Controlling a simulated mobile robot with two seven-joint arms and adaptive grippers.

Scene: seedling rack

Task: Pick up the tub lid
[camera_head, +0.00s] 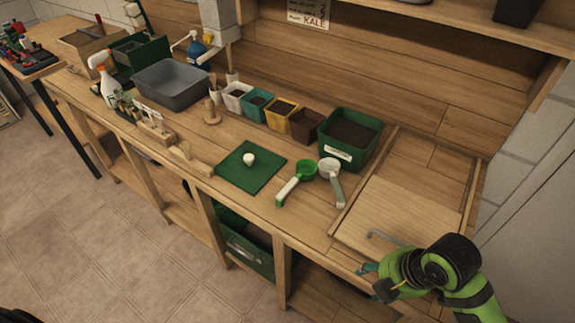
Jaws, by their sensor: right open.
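The tub lid looks to be the flat pale wooden panel (400,208) lying in the right end of the bench, with a grey bar handle (385,237) near its front edge. My right gripper (374,281) is open and empty at the bench's front edge, just below the handle in the picture and apart from it. My green and black right arm hides the panel's front right corner. My left gripper is not in view.
A wooden strip (362,182) borders the panel on the left. A green soil tub (345,153), two scoops (296,183) and a green mat (237,178) with a small white object are left of it. A wall and shelf rise behind. The panel top is clear.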

